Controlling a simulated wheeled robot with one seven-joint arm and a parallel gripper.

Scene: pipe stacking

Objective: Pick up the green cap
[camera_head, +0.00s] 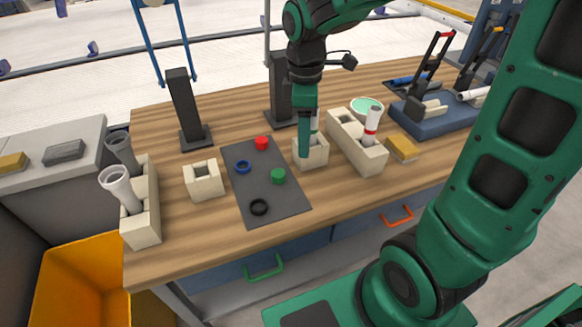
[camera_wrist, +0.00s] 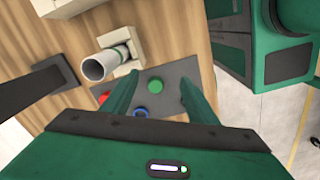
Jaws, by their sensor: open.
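The green cap (camera_head: 278,176) lies on the dark grey mat (camera_head: 290,204) on the wooden table. In the wrist view the green cap (camera_wrist: 156,85) shows between the two finger lines, apart from both fingers. My gripper (camera_head: 305,153) hangs pointing down over the small square block, up and right of the cap in the head view. In the wrist view my gripper (camera_wrist: 160,78) is open, with nothing between its fingers.
A red cap (camera_head: 262,143), a blue ring (camera_head: 243,167) and a black ring (camera_head: 259,207) share the mat. The small block (camera_head: 316,157) holds a pipe near my gripper. A longer block (camera_head: 368,161) stands right; an empty block (camera_head: 203,184) stands left.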

